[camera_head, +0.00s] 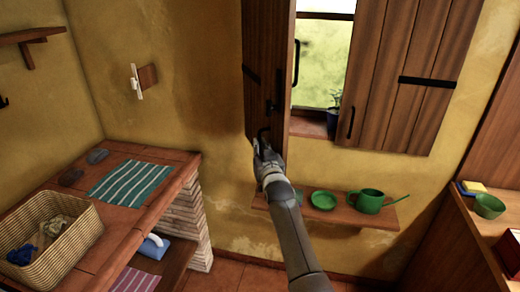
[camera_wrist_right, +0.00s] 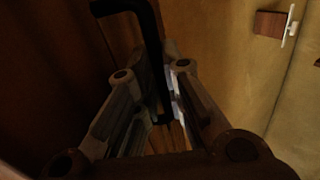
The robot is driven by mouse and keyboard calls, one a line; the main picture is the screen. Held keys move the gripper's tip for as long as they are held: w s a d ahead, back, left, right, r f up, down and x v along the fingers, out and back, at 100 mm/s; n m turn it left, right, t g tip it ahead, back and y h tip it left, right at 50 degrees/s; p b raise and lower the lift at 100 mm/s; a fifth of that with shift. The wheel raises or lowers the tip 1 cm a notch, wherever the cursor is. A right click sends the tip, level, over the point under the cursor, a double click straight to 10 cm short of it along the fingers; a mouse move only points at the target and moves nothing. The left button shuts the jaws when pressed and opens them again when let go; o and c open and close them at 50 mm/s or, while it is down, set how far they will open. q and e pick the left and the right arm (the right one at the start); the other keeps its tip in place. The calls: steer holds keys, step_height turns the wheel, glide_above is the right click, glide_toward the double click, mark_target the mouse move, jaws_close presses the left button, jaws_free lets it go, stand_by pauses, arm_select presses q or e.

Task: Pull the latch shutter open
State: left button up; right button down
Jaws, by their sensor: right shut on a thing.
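The wooden shutter leaf (camera_head: 268,75) stands swung out from the window, seen nearly edge-on in the head view. The other leaf (camera_head: 405,75) lies open against the wall to the right. My right gripper (camera_head: 264,145) is at the lower part of the left leaf, shut on its dark handle (camera_head: 263,132). In the right wrist view the black bent handle (camera_wrist_right: 150,45) runs down between the fingers of my right gripper (camera_wrist_right: 160,105). The wrist view is dark, so the exact contact is hard to see. My left gripper is not in view.
A white wall hook on a wooden plate (camera_head: 138,80) is on the wall left of the leaf. A low shelf (camera_head: 385,217) with green pots is below the window. A brick counter (camera_head: 150,180) with a basket (camera_head: 45,238) is at left.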

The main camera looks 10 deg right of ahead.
steer(key=shift+r, duration=0.45)
steer(key=c, duration=1.9)
jaws_free()
steer(key=shift+w, duration=0.1)
steer(key=o, duration=0.4)
steer(key=shift+w+f, duration=0.15)
steer(key=shift+f, duration=0.2)
steer(key=s, duration=1.2)
steer(key=shift+c, duration=0.5)
